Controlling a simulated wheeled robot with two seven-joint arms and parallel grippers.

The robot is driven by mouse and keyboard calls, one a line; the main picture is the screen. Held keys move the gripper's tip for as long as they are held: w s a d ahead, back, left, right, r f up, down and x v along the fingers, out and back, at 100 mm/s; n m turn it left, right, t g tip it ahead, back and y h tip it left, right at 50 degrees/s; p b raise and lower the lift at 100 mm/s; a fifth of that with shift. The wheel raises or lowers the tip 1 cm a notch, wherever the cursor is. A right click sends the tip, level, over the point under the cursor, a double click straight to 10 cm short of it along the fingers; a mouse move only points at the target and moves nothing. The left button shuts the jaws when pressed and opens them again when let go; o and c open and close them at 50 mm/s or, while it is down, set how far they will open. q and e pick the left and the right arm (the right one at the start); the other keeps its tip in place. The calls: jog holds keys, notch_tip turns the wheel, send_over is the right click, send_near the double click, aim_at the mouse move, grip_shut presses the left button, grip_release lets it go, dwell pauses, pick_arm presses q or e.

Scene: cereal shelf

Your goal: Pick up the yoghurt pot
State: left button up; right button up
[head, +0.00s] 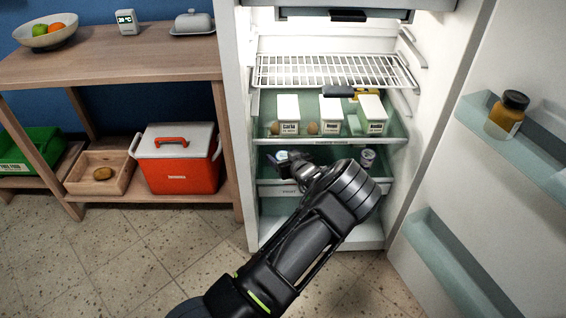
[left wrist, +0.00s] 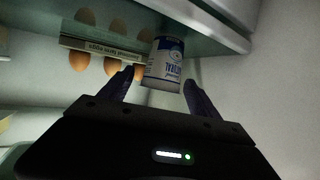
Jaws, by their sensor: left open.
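The yoghurt pot (left wrist: 165,60) is a white and blue cylinder that appears upside down in the left wrist view, its lettering inverted. It lies between the two fingertips in the picture; I cannot tell how far beyond them it is. My left gripper (left wrist: 160,84) is open, and I see no finger touching the pot. In the head view my left gripper (head: 296,166) reaches into the lower part of the fridge and my wrist hides much of that space. A small pale patch, likely the pot (head: 282,155), shows at its tip. My right gripper is out of view.
The fridge's glass shelf (head: 345,137) is above my gripper, holding white boxes (head: 372,112) and brown eggs. A small jar (head: 367,157) stands at the right of the lower compartment. The open door (head: 520,150) is at right; the fridge's side wall is close.

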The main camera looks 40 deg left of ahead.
pick_arm(q)
jog(key=shift+c, duration=0.5)
jog(key=c, duration=1.3)
